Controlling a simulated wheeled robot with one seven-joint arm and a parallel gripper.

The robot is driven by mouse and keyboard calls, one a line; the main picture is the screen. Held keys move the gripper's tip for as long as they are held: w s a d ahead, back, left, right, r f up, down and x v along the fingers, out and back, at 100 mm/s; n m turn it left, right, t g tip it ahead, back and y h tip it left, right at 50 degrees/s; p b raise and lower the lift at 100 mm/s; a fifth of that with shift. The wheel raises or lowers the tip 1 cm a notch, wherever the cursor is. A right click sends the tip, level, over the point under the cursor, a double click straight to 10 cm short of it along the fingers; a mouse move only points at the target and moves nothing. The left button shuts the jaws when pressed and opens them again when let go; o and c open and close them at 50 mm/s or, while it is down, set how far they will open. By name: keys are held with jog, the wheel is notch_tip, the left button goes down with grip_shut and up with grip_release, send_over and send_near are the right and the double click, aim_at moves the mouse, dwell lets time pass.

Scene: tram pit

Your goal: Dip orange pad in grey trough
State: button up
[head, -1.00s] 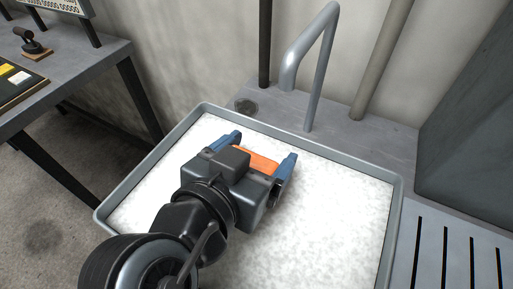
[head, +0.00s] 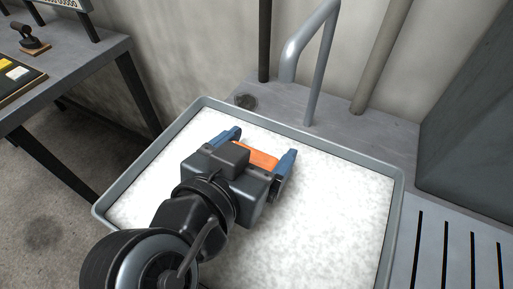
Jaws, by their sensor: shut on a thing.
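The grey trough (head: 352,156) fills the middle of the head view, with a grey rim around a white, mottled, foam-like surface. My gripper (head: 262,150) is over the trough, inside its rim, with its blue fingers toward the back. It is shut on the orange pad (head: 262,156), which shows as an orange strip between the fingers. My gripper hides the rest of the pad, so I cannot tell whether its underside touches the white surface.
A grey tap pipe (head: 318,65) rises behind the trough. A slotted drainboard (head: 460,250) lies at the right, below a dark grey block (head: 475,120). A dark bench (head: 75,70) with a black-handled tool (head: 28,38) stands at the left.

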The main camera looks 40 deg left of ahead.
jog(key=shift+r+p, duration=1.45)
jog(key=shift+r, duration=0.65)
jog(key=shift+r+p, duration=1.9)
jog(key=shift+r, duration=0.55)
